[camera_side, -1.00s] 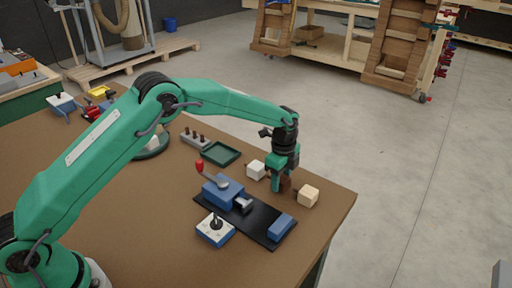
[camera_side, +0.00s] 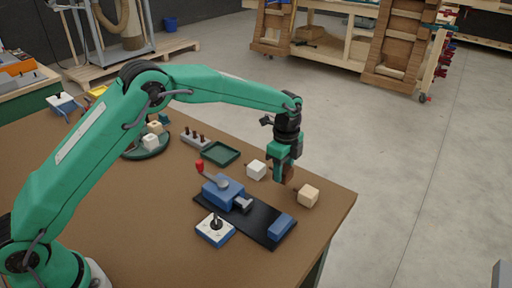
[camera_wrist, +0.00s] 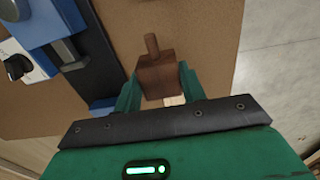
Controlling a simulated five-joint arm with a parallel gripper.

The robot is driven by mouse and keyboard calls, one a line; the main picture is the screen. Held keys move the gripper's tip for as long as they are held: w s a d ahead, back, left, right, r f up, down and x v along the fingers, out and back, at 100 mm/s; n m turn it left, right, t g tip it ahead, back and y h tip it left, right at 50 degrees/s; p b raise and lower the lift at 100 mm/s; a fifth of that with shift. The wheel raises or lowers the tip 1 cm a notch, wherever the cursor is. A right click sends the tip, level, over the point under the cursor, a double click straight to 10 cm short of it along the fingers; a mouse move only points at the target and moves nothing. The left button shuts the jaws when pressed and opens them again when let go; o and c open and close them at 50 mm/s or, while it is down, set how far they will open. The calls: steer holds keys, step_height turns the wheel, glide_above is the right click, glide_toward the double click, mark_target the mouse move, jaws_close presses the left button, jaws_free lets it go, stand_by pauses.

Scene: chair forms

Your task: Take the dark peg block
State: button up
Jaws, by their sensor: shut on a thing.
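The dark brown peg block (camera_wrist: 157,76), with its peg pointing up the picture, sits between the two green fingers of my gripper (camera_wrist: 160,88) in the wrist view. My gripper is shut on it. In the side view, my gripper (camera_side: 284,168) holds the dark block (camera_side: 289,173) a little above the brown table, partly hidden by a finger. A pale peg block (camera_side: 308,196) stands to the right of it and a white peg block (camera_side: 256,170) to the left, both on the table. A pale patch shows just under the dark block in the wrist view.
A blue vise (camera_side: 222,190) on a black plate (camera_side: 262,224) lies in front, with a blue-and-white switch box (camera_side: 215,228) beside it. An empty green tray (camera_side: 221,153), a pegged rack (camera_side: 195,139) and a round green dish (camera_side: 146,148) with blocks stand behind.

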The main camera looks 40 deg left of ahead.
steer(key=s+d+r, duration=0.6)
steer(key=s+d, duration=0.1)
stand_by(0.7)
